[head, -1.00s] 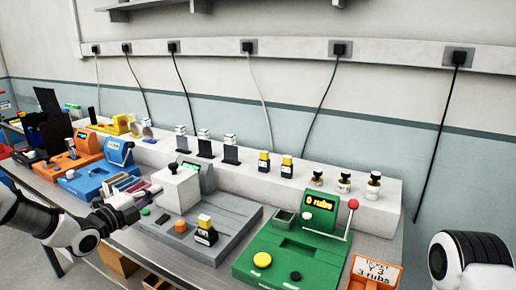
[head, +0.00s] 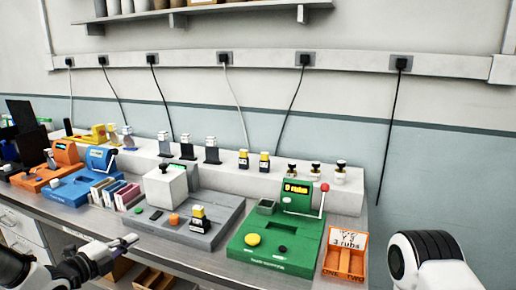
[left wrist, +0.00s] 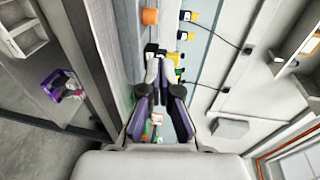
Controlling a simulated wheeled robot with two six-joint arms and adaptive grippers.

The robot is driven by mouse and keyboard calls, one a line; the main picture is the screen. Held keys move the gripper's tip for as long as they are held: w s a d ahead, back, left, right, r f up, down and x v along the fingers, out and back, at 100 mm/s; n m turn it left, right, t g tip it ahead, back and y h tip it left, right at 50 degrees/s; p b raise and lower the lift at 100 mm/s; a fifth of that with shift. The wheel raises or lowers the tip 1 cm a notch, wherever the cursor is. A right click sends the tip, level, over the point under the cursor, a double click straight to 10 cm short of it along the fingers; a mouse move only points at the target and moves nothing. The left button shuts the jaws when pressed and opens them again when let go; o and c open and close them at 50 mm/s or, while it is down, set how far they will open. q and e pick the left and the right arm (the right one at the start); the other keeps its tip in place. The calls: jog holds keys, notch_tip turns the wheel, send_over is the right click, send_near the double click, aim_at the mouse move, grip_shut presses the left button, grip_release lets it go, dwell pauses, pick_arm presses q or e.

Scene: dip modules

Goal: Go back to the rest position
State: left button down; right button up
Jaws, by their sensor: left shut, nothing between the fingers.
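My left gripper (head: 130,240) is at the lower left of the head view, by the front edge of the bench (head: 190,258). It is shut and empty, with its fingers pointing right. In the left wrist view its fingertips (left wrist: 159,50) meet with nothing between them. My right arm (head: 435,262) shows at the lower right of the head view; its gripper is outside the picture.
A green module (head: 275,240) with a red-knobbed lever, a grey module (head: 190,228) with a white block, and blue (head: 75,190) and orange (head: 42,178) modules stand on the bench. An orange tray (head: 345,262) is at right. Open drawers (head: 155,280) lie below the front edge.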

pick_arm(q)
jog(key=s+d+f+n+g+y, duration=0.1)
jog(key=s+d+f+n+g, duration=0.4)
jog(key=s+f, duration=0.75)
jog(key=s+d+f+n+g+y, duration=0.15)
jog(key=s+d+f+g, duration=0.25)
jog(key=s+d+f, duration=0.8)
jog(key=s+a+f+n+g+y, duration=0.2)
jog(key=s+a+f+n, duration=0.1)
jog(key=s+n, duration=0.5)
jog(key=s+a+f+n+g+y, duration=0.2)
jog(key=s+a+n, duration=0.3)
jog(key=s+n, duration=0.3)
jog(key=shift+s+a+f+n+g, duration=0.35)
jog(key=shift+f+n+g, duration=0.15)
jog(key=shift+g, duration=0.3)
